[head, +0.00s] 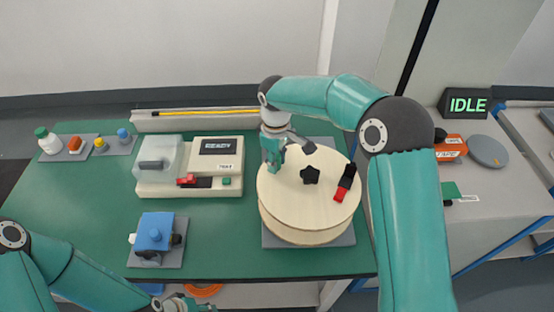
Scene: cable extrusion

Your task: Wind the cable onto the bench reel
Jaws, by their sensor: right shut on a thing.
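The bench reel (300,208) is a pale wooden drum lying flat on a grey plate at the bench's right side. A black star knob (310,174) sits at its middle, and a black-and-red piece (345,184) lies near its right rim. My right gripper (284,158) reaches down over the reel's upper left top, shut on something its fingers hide. My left gripper (180,303) is cut off at the bottom edge, and its jaws cannot be made out. An orange coil (204,290), perhaps cable, shows below the bench's front edge.
A white machine (218,150) with a clear cover and red and green buttons stands left of the reel. A blue device (155,232) sits in front of it. An IDLE sign (467,104) and tape (450,148) are at right.

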